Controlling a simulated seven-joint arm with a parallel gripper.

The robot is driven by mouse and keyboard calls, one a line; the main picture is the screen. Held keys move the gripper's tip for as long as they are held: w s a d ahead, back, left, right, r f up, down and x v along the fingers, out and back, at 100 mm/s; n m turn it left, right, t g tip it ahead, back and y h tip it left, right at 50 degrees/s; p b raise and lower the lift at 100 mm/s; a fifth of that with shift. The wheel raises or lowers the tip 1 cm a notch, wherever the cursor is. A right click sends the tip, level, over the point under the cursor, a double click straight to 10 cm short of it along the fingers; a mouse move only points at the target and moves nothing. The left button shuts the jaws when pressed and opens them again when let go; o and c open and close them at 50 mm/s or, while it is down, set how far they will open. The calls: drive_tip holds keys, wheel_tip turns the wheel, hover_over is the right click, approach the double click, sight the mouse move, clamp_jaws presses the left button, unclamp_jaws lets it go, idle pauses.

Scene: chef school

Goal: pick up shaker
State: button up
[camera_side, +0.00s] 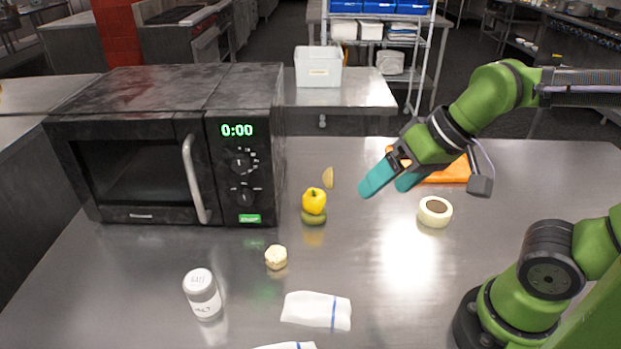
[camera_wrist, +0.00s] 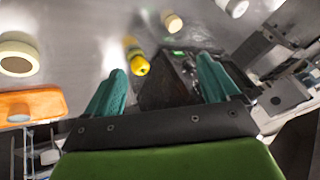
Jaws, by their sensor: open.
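The shaker (camera_side: 203,296) is a white and grey cylinder with a light lid and dark lettering. It stands upright on the steel table at the front left in the side view. A pale round thing at the top edge of the wrist view (camera_wrist: 233,6) looks like the shaker, partly cut off. My gripper (camera_side: 392,181) has teal fingers and is in the air above the right part of the table, well apart from the shaker. In the wrist view, my gripper's fingers (camera_wrist: 162,70) are spread with nothing held between them.
A black microwave (camera_side: 150,130) stands at the back left. A yellow pepper-like item (camera_side: 314,201), a pale chunk (camera_side: 276,257), a tape roll (camera_side: 435,212) and an orange board (camera_side: 450,173) are on the table. A white cloth (camera_side: 316,311) lies right of the shaker.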

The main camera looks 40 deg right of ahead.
sight(199, 280)
drive_tip(key=w+a+f+n, duration=0.2)
drive_tip(key=w+a+n, duration=0.15)
drive_tip(key=a, duration=0.45)
drive_tip(key=w+a+f+n+g, duration=0.1)
drive_tip(key=w+a+n, duration=0.2)
drive_tip(key=w+a, duration=0.35)
drive_tip(key=w+a+f+n, duration=0.2)
drive_tip(key=a+n, duration=0.1)
drive_tip(key=a, duration=0.6)
drive_tip(key=shift+y, duration=0.3)
drive_tip(key=x, duration=1.5)
drive_tip(key=shift+w+f, duration=0.25)
drive_tip(key=shift+w, duration=0.05)
drive_tip(key=c, duration=1.2)
